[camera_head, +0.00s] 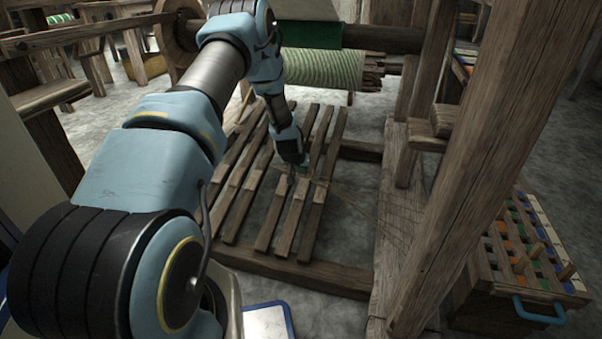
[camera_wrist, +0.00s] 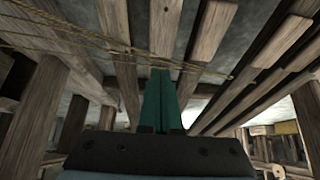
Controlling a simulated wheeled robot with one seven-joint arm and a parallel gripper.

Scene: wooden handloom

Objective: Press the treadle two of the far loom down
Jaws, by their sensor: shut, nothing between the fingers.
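Several long wooden treadles (camera_head: 313,217) lie side by side under the loom; which of them is treadle two is not marked. My gripper (camera_head: 291,179) points down among the treadles, right of their middle, with its tip at or just above one narrow slat. In the wrist view my gripper (camera_wrist: 160,75) shows its two green fingers together, with nothing between them. A treadle (camera_wrist: 165,30) runs straight ahead of the fingertips and lines up with them. Whether the tips touch it I cannot tell. My arm hides parts of the treadles on the left in the head view.
Thin cords (camera_head: 345,187) cross the treadles close to my gripper. A thick loom post (camera_head: 485,150) stands at the right, and a cross beam (camera_head: 300,270) runs in front. A box of coloured squares (camera_head: 520,255) stands at the right. A green cloth roll (camera_head: 320,68) is behind.

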